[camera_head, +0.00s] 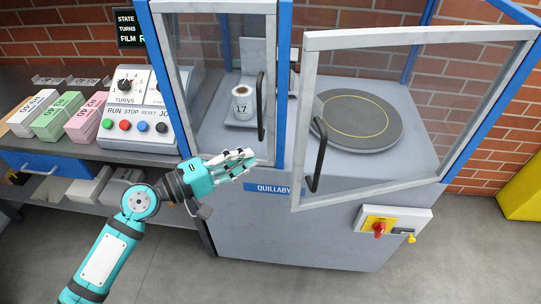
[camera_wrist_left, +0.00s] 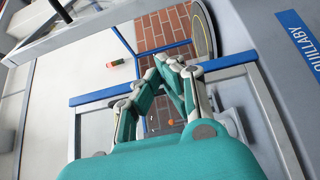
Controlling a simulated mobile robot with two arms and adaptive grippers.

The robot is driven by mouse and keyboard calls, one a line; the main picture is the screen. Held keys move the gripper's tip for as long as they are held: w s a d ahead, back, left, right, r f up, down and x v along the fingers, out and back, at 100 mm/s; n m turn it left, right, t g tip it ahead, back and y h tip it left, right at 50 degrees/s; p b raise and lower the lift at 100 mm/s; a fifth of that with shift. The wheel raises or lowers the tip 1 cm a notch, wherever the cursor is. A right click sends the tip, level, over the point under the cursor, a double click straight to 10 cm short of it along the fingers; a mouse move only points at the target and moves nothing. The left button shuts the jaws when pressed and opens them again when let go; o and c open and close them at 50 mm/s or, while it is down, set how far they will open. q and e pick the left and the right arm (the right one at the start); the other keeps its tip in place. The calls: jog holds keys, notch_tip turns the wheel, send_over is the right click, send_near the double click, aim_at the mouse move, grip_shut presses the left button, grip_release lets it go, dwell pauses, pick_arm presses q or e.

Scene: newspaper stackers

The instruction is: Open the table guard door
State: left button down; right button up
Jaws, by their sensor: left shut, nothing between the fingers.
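The table guard door (camera_head: 420,42) is a grey-framed clear panel at the right of the machine. It stands ajar, its left edge swung out in front of the blue frame. Its black handle (camera_head: 316,156) is on that left edge. Behind it lies the round dark turntable (camera_head: 358,120) with a yellow ring; its edge also shows in the left wrist view (camera_wrist_left: 203,30). My left gripper (camera_head: 246,160) is shut and empty, just in front of the machine, left of and apart from the handle. Its fingertips (camera_wrist_left: 178,66) show close together in the left wrist view. My right gripper is out of view.
A second guard door (camera_head: 166,75) with its own black handle (camera_head: 261,106) is at the left, before a roll marked 17. A control box (camera_head: 132,110) and coloured paper stacks sit on the left bench. A red rotary switch (camera_head: 379,229) juts from the machine's front.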

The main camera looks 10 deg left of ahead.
pick_arm(q)
jog(key=p+x, duration=0.3)
jog(key=x, duration=0.7)
jog(key=s, duration=0.2)
jog(key=s+d+p, duration=0.1)
jog(key=shift+s+p, duration=0.3)
jog(key=shift+s, duration=0.1)
